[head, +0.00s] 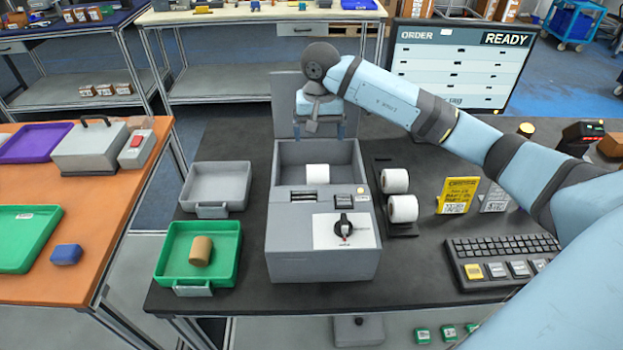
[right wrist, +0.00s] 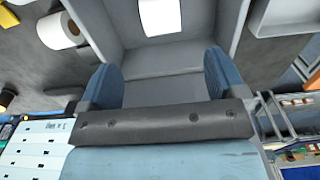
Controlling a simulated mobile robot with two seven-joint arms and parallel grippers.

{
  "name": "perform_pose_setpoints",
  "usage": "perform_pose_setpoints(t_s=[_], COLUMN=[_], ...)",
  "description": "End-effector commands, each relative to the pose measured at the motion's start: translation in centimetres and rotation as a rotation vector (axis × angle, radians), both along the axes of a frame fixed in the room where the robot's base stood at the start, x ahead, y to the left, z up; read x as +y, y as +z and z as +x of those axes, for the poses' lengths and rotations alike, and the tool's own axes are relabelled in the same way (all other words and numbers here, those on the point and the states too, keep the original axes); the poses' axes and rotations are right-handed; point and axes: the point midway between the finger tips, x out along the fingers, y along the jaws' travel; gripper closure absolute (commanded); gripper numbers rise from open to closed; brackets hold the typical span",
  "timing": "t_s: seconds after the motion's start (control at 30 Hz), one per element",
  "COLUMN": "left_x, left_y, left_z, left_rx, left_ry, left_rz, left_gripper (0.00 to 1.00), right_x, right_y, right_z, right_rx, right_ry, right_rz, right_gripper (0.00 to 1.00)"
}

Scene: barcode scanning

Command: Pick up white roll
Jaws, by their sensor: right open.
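A white roll (head: 317,173) lies inside the open compartment of the grey printer (head: 290,245); its white surface also shows at the top of the right wrist view (right wrist: 160,14). Two more white rolls, an upper one (head: 394,181) and a lower one (head: 402,208), lie on a dark holder right of the printer. One roll on the holder shows at the left of the right wrist view (right wrist: 62,30). My right gripper (head: 321,130) is open and empty over the back of the compartment, apart from the rolls. My left gripper is not in view.
The printer's raised lid (head: 284,100) stands behind my right gripper. A grey tray (head: 216,185) and a green tray (head: 170,255) holding a brown roll (head: 201,251) are left of the printer. A keyboard (head: 500,262), yellow sign (head: 458,195) and order screen (head: 460,65) are on the right.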

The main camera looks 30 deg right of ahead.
Motion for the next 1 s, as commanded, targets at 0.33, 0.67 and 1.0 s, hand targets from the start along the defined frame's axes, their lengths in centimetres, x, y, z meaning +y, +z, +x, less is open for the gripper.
perform_pose_setpoints(t_s=[0.33, 0.67, 1.0], left_x=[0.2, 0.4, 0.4], left_y=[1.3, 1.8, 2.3], left_z=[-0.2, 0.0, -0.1], left_rx=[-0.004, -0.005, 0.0], left_ry=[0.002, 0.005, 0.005], left_rz=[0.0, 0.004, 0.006], left_gripper=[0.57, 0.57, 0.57], right_x=[0.1, 0.2, 0.1], right_y=[-6.4, -9.3, -13.2], right_z=[-0.1, -0.1, 0.0], right_rx=[0.004, 0.005, 0.002], right_ry=[-0.001, -0.001, -0.002], right_rz=[0.003, 0.004, 0.002], right_gripper=[0.11, 0.11, 0.11])
